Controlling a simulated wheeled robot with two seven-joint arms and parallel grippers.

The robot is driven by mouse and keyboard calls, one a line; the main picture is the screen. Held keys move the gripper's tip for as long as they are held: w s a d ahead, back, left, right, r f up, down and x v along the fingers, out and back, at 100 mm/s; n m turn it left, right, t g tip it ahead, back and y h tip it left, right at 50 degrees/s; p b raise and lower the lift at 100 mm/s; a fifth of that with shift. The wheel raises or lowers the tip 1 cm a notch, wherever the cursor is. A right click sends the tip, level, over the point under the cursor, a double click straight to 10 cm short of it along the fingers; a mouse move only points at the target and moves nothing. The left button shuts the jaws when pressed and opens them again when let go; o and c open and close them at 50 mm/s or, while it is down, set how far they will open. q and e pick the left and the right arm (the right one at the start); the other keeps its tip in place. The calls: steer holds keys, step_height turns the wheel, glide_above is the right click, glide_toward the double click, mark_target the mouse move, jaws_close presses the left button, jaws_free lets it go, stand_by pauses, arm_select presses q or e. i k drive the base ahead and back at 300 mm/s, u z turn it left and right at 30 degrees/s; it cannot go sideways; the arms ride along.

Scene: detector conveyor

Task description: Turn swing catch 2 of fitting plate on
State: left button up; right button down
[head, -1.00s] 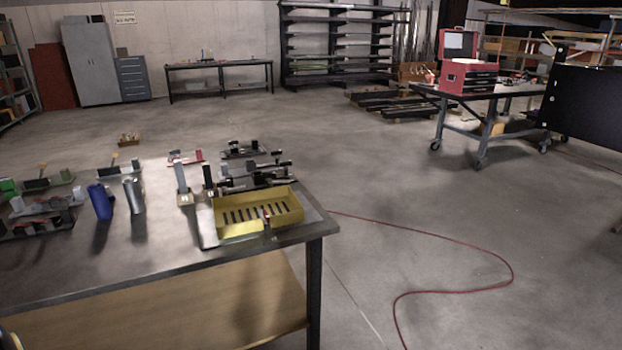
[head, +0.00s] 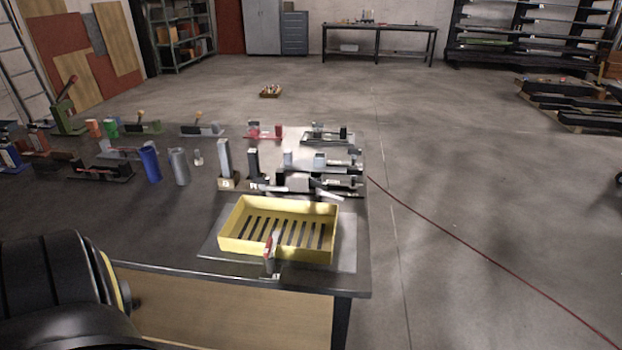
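A flat grey plate (head: 346,235) lies at the front right corner of the workbench and appears to be the fitting plate. A yellow slotted tray (head: 327,247) sits on it. A small upright piece with a red top (head: 269,252) stands at the tray's front side, near the plate's front edge, and looks like a swing catch. I cannot read a number on it, nor tell how it is turned. No second catch can be made out clearly. Neither of my grippers is in view.
The workbench (head: 190,225) carries a blue cylinder (head: 150,165), a grey cylinder (head: 179,167), upright blocks and several low fixtures behind the tray. A black rounded body (head: 50,285) fills the lower left.

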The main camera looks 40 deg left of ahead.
mark_target(320, 185)
steer(key=u, duration=0.95)
steer(key=i, duration=0.8)
steer(key=u, duration=0.8)
